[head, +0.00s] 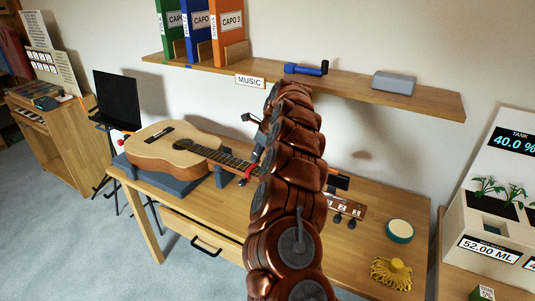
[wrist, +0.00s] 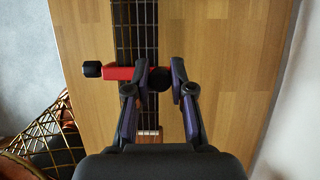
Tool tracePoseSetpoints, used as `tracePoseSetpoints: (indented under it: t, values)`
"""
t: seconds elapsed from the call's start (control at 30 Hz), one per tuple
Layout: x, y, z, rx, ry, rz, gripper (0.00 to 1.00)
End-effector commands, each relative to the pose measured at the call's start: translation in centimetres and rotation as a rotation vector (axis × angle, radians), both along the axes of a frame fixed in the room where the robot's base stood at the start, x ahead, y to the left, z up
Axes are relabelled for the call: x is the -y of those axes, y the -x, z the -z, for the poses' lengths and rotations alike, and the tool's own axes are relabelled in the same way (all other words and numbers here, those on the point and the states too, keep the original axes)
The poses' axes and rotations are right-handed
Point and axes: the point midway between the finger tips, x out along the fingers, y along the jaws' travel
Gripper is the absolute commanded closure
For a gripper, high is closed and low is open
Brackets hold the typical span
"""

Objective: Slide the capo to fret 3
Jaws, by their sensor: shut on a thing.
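The guitar (head: 172,146) lies on a blue-grey stand on the wooden desk, its neck running right behind my arm. The red capo (head: 250,170) sits across the neck. In the wrist view the capo (wrist: 117,73) crosses the dark fretboard (wrist: 137,28), with a black knob at its left end. My gripper (wrist: 158,77) is shut on the capo's right part, near a dark round piece. In the head view my gripper (head: 259,150) is mostly hidden by my arm. The fret number under the capo cannot be read.
The headstock with tuners (head: 346,207) rests at the right of the desk (head: 375,239). A shelf (head: 432,101) with binders hangs above. A planter unit (head: 493,237) stands at the right.

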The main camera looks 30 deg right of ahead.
Motion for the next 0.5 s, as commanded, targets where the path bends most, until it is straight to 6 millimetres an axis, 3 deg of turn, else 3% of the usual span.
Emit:
tracePoseSetpoints:
  t: [0.17,0.2,0.4,0.5]
  values:
    - [0.9,0.4,0.1,-0.002,-0.001,0.011,1.00]
    - [1.0,0.4,0.1,-0.002,-0.001,0.013,0.76]
    - [1.2,0.5,0.1,-0.001,-0.001,0.016,0.55]
    - [1.1,0.4,0.0,0.000,-0.001,0.015,0.52]
